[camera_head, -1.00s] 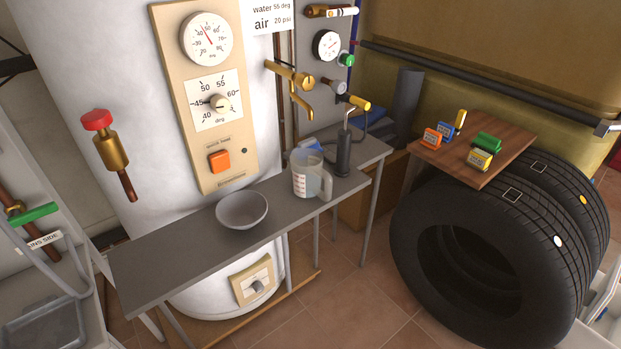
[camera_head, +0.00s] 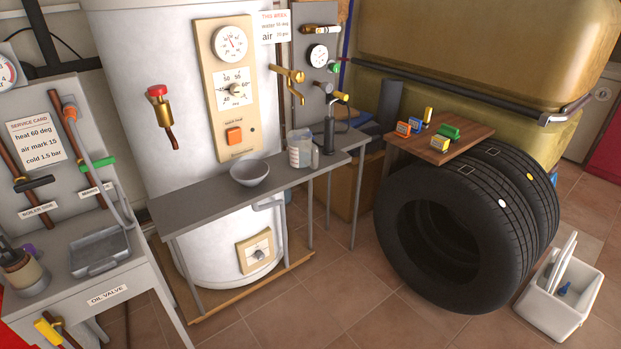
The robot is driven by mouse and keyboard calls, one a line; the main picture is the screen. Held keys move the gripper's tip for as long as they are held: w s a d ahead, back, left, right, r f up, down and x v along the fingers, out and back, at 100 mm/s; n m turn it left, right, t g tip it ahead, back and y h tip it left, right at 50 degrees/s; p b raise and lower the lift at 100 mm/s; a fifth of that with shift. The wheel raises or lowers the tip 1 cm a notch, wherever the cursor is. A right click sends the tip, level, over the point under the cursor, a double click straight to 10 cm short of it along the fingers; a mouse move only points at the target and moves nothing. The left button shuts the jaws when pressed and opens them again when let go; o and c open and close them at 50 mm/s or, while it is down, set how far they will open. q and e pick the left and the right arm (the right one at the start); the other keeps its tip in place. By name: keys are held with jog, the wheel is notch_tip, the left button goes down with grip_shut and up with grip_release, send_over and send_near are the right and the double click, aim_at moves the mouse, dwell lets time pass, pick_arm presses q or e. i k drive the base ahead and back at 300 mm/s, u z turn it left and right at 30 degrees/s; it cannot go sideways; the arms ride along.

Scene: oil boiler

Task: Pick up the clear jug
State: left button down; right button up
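The clear jug (camera_head: 299,149) stands upright on the narrow grey bench (camera_head: 205,204) in front of the white boiler. It has red markings on its side, and its handle is on its right. A grey bowl (camera_head: 250,173) sits to its left on the same bench. A dark hand pump (camera_head: 329,134) with a yellow handle stands to its right. Neither of my grippers shows in the head view.
A white bin (camera_head: 563,298) is at the lower right. A grey sink unit (camera_head: 100,251) is at the left. The tiled floor before the bench is clear.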

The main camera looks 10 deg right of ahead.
aim_at(300, 146)
jog(key=u, duration=0.9)
jog(key=i, duration=0.75)
jog(key=z, duration=0.45)
